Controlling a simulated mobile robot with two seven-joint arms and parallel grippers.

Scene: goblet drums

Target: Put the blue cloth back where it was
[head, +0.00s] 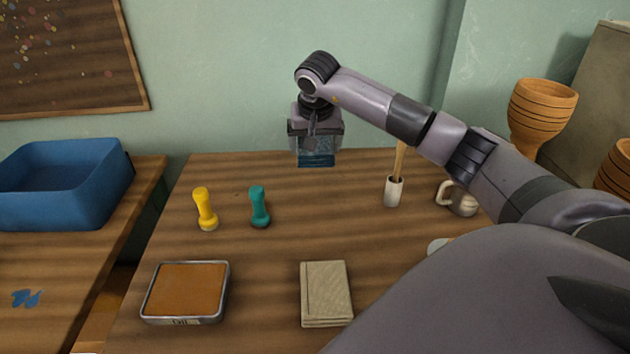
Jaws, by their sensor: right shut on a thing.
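A blue cloth (317,160) hangs from my right gripper (316,148), whose jaws are shut on it. The gripper points down over the far middle of the wooden table (260,185), near the wall. The cloth's upper part is hidden between the fingers. I cannot tell whether its lower edge touches the table. My left gripper is not in view.
Yellow (205,209) and teal (259,207) dumbbell-shaped objects stand left of centre. A framed brown pad (186,291) and a folded beige cloth (326,293) lie in front. A white holder (394,192) and mug (459,198) stand right. A blue bin (65,190) is on the left table.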

